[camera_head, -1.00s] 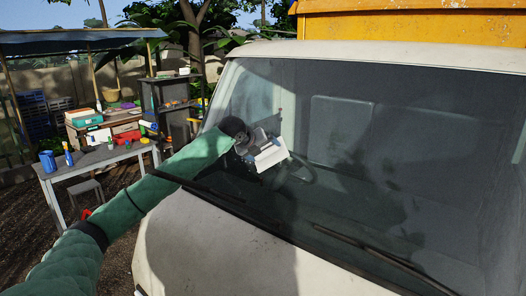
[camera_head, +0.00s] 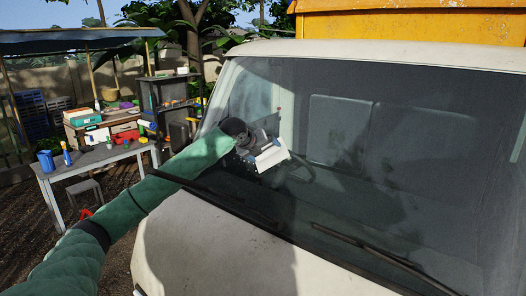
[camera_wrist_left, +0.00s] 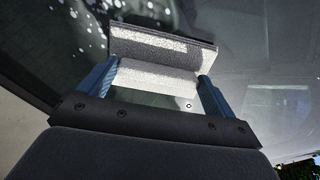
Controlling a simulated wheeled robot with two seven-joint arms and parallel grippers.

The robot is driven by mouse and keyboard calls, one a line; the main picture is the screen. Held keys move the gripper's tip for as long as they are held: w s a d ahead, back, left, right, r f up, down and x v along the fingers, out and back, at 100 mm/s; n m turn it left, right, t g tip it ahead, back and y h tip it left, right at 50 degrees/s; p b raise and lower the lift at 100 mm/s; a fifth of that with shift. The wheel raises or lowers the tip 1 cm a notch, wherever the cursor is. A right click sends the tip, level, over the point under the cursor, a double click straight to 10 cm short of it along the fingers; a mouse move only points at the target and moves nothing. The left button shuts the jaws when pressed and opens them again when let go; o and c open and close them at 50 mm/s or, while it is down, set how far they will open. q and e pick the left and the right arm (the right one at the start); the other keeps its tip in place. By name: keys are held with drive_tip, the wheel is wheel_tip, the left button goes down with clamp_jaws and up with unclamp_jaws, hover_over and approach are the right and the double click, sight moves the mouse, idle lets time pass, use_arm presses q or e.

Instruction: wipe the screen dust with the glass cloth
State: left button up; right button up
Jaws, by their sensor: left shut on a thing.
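The truck's windshield (camera_head: 385,150) is the dusty glass screen in front of me, with a greyish haze over much of it. It also fills the back of the left wrist view (camera_wrist_left: 255,60), where white specks (camera_wrist_left: 85,25) show at the upper left. My left gripper (camera_head: 262,150) is at the left part of the windshield. It is shut on the glass cloth (camera_head: 273,155), a pale block-like piece. In the left wrist view the cloth (camera_wrist_left: 155,75) sits between the two blue fingers, its far edge close to the glass; contact cannot be told. My right gripper is not in view.
Two black wipers (camera_head: 235,206) lie along the windshield's lower edge. The white hood (camera_head: 215,245) is below. A grey table (camera_head: 100,156) with a blue cup (camera_head: 46,160) and a spray bottle (camera_head: 67,155) stands at the left, before shelves.

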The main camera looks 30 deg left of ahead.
use_arm(q)
drive_tip(key=shift+w+f, duration=0.15)
drive_tip(key=shift+w, duration=0.1)
drive_tip(key=shift+a, duration=0.1)
drive_tip(key=shift+a, duration=1.75)
drive_tip(key=shift+w+a, duration=0.25)
drive_tip(key=shift+a, duration=2.3)
drive_tip(key=shift+w+a, duration=0.3)
drive_tip(key=shift+a, duration=2.2)
drive_tip(key=shift+w+a, duration=0.25)
drive_tip(key=shift+a, duration=2.3)
hover_over(265, 163)
drive_tip(key=shift+s, duration=0.15)
drive_tip(key=shift+s+a+f+b, duration=0.1)
drive_tip(key=shift+s+f+b, duration=0.1)
drive_tip(key=shift+s+f, duration=0.5)
drive_tip(key=shift+s+a+f+b, duration=0.15)
drive_tip(key=shift+s+f, duration=0.3)
drive_tip(key=shift+f, duration=0.45)
